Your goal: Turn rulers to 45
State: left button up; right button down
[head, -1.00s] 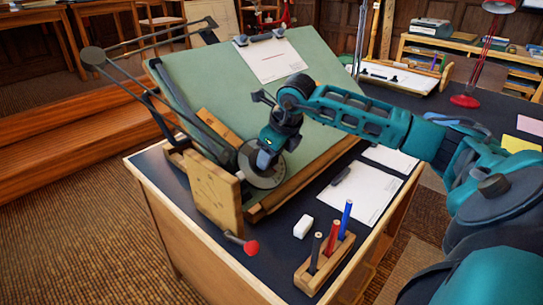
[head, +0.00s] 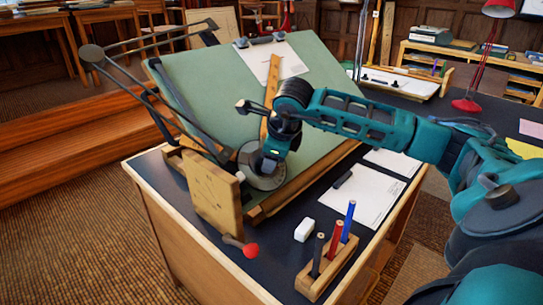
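The drafting machine's round grey head (head: 257,172) sits at the lower left of the tilted green board (head: 215,75). A wooden ruler (head: 273,78) runs up the board from the head, close to upright in the picture, and its top overlaps the white sheet (head: 290,58). My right gripper (head: 268,163) is at the middle of the head, pointing down. It appears closed on the head's knob, though the knob is mostly hidden. My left gripper is out of view.
A wooden side panel (head: 212,192) and a lever with a red knob (head: 250,250) stand at the near left. A white eraser (head: 304,229), a wooden pen block (head: 308,287) and paper (head: 365,195) lie on the dark desk. A red lamp (head: 468,103) stands behind right.

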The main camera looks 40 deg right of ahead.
jog(key=c, duration=0.5)
grip_release()
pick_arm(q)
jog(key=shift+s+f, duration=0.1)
pick_arm(e)
jog(key=shift+o, duration=0.2)
pick_arm(q)
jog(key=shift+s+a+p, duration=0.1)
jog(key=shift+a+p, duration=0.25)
jog(key=shift+p, duration=0.25)
pick_arm(e)
jog(key=v, duration=1.3)
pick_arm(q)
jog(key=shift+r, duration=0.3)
